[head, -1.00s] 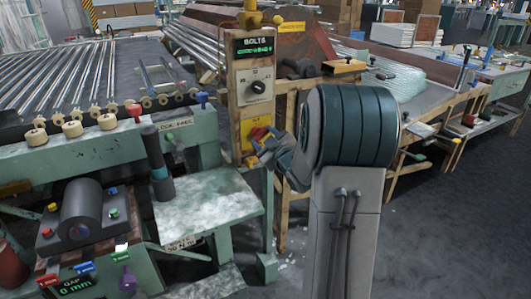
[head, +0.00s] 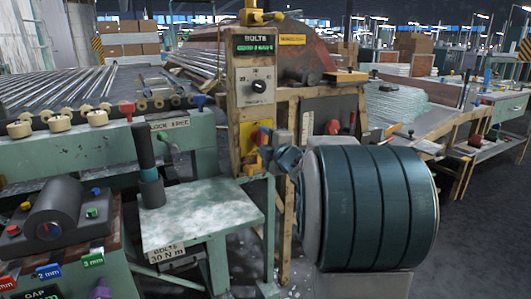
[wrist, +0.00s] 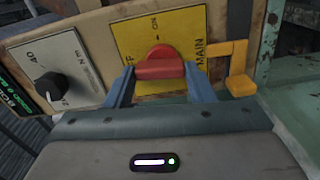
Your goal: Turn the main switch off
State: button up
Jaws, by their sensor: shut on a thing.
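The main switch is a red knob (wrist: 160,63) on a yellow plate (wrist: 190,25) marked MAIN, with ON and a partly covered OFF mark. In the wrist view the knob's red bar lies across the picture between the two blue fingers of my gripper (wrist: 160,84). My gripper is shut on the knob. In the head view my gripper (head: 270,156) is at the lower part of the wooden post, against the yellow plate (head: 265,132). My arm and fingers hide part of the switch there, so the knob's exact angle cannot be told.
A grey dial panel (head: 256,87) and a BOLTS display (head: 254,45) sit above the switch. A yellow bracket (wrist: 238,70) stands out beside the plate. A green bench (head: 200,215) is at the left. Open floor (head: 475,245) lies to the right.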

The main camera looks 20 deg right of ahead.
jog(key=shift+f+n+b, duration=0.1)
jog(key=shift+n+b, duration=0.4)
jog(key=shift+n, duration=0.1)
jog(key=o, duration=1)
jog(key=shift+s, duration=0.5)
jog(key=s+p, duration=0.1)
jog(key=s, duration=0.5)
jog(key=s+p, duration=0.2)
jog(key=s, duration=0.4)
jog(key=shift+s+d, duration=0.2)
jog(key=shift+s, duration=0.2)
